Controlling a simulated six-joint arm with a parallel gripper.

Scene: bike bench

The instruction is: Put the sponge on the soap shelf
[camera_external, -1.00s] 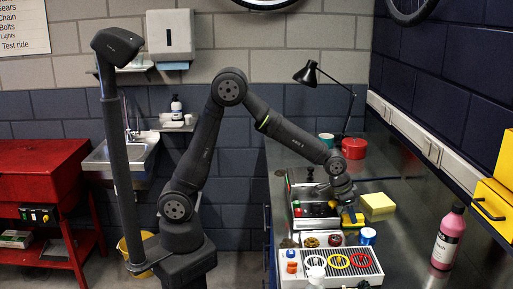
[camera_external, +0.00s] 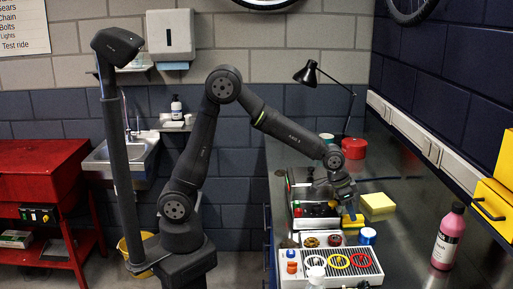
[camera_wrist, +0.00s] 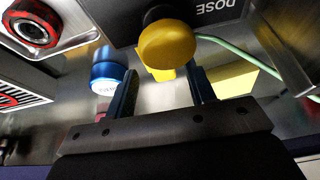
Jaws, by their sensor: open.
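The sponge (camera_external: 378,203) is a yellow block lying flat on the metal bench, just right of my gripper in the external view. In the wrist view a yellow patch, likely the sponge (camera_wrist: 238,82), shows beyond the right finger. My gripper (camera_external: 350,211) is open and low over the bench, beside the sponge and not around it. In the wrist view its two blue fingers (camera_wrist: 163,74) are apart, with a round yellow knob partly in front of the gap.
A blue-lidded jar (camera_external: 367,236) stands near the gripper, and also shows in the wrist view (camera_wrist: 108,72). A white tray with coloured rings (camera_external: 337,263) lies in front. A pink bottle (camera_external: 448,237) stands at right. A lamp (camera_external: 310,73) and red pot (camera_external: 354,148) are behind.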

